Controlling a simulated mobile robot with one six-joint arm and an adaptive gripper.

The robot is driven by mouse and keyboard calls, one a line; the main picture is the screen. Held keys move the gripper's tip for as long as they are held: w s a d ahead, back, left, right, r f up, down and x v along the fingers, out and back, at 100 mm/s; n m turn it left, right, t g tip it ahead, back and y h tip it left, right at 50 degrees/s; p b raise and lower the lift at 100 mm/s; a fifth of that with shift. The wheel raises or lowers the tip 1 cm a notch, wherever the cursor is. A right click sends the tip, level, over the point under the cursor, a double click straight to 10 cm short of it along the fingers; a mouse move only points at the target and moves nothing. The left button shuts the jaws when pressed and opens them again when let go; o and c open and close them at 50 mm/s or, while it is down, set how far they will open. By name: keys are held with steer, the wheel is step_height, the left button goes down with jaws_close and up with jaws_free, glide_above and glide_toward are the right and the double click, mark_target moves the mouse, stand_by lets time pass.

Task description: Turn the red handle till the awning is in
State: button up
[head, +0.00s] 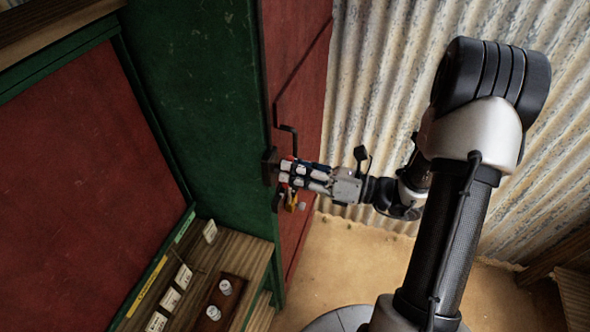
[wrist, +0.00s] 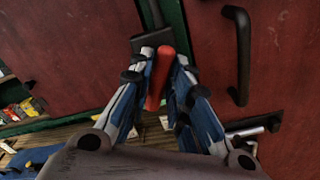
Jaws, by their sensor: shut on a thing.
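The red handle (wrist: 159,78) shows in the wrist view between my two fingers, next to a dark bracket (wrist: 152,38) on the stall's green post. My gripper (wrist: 158,72) is shut on the red handle. In the head view my gripper (head: 286,173) reaches left to the same dark bracket (head: 269,166) at the post's edge; the fingers hide most of the handle there. I cannot make out the awning in either view.
A black pull handle (wrist: 241,55) sits on the red door (head: 295,70), close to my gripper. A wooden counter (head: 240,250) at lower left holds cards and a brown tray (head: 232,308) with small metal weights or cups. A corrugated wall (head: 385,90) stands behind my arm.

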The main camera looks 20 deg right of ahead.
jaws_close()
